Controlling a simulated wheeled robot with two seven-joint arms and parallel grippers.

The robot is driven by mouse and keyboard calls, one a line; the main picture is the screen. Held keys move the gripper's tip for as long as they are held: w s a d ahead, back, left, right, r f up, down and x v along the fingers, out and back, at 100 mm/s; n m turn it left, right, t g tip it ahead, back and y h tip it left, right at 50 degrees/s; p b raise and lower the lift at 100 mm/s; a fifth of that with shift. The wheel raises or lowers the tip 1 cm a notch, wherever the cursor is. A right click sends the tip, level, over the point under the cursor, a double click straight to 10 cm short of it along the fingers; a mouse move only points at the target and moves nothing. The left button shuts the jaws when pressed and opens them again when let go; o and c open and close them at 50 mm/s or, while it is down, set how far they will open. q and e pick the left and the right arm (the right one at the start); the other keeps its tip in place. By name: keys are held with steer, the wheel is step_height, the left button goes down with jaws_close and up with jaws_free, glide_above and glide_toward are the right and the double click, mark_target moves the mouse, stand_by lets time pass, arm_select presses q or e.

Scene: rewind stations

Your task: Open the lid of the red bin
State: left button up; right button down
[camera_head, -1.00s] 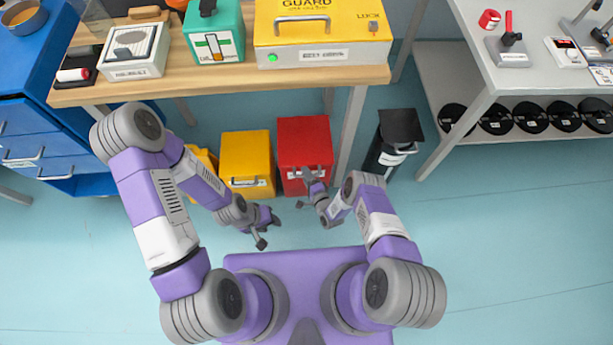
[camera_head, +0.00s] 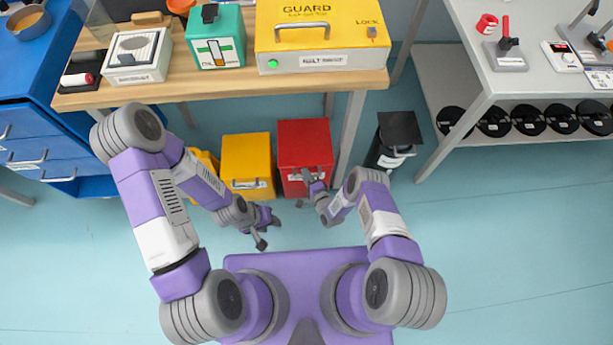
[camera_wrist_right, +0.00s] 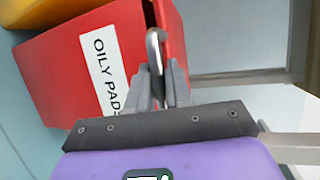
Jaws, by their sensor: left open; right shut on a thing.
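The red bin (camera_head: 304,142) stands on the floor under the wooden bench, right of a yellow bin. In the right wrist view the red bin (camera_wrist_right: 60,62) carries a white label reading "OILY PADS" and a metal handle (camera_wrist_right: 155,45) on its front. A dark gap shows near the lid edge beside the handle. My right gripper (camera_wrist_right: 160,85) is shut on the handle; in the head view it (camera_head: 309,180) is at the bin's front. My left gripper (camera_head: 268,232) is open and empty, low in front of the yellow bin.
Yellow bins (camera_head: 247,160) stand left of the red bin, a black bin (camera_head: 397,135) to its right. The wooden bench (camera_head: 225,84) with a yellow guard box (camera_head: 322,35) overhangs behind. A grey table (camera_head: 520,75) stands at right. The floor in front is clear.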

steer(key=w+r+g+p, duration=0.2)
steer(key=r+p, duration=0.1)
steer(key=r, duration=0.4)
steer(key=w+r+m+g+h+p, duration=0.1)
steer(key=w+r+g+p, duration=0.1)
steer(key=r, duration=0.6)
steer(key=shift+w+p, duration=0.65)
steer(key=shift+p, duration=0.55)
steer(key=shift+r, duration=0.1)
steer(key=c, duration=1.1)
jaws_free()
